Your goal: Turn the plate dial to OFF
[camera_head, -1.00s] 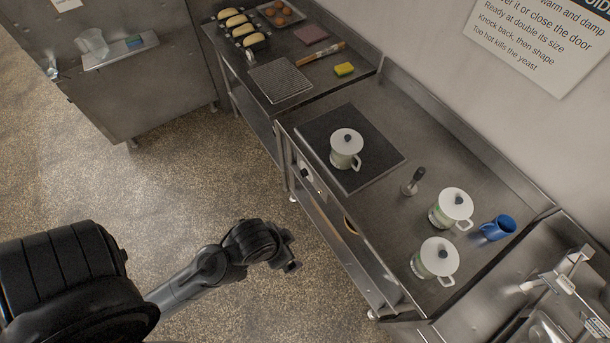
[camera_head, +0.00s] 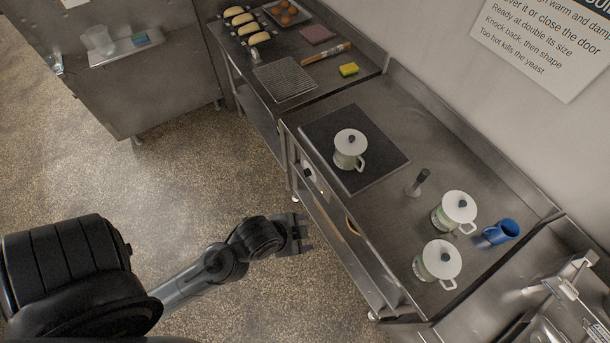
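The dark square hot plate (camera_head: 378,172) is set in the steel counter, with a white lidded pot (camera_head: 349,152) standing on it. A pale control panel (camera_head: 312,178) with a small dial (camera_head: 308,171) is on the counter's front face below the plate. The dial is too small for its setting to be read. My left gripper (camera_head: 304,234) is over the floor, in front of the counter and below the panel in the picture. It is apart from the dial and nothing shows in it. Its finger opening is unclear. My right gripper is out of view.
Two more lidded pots (camera_head: 437,262), a blue mug (camera_head: 500,231) and a dark-handled tool (camera_head: 417,184) stand on the counter's right. A cooling rack (camera_head: 284,80) and yellow sponge (camera_head: 348,69) lie on the left counter. The floor before the counter is clear.

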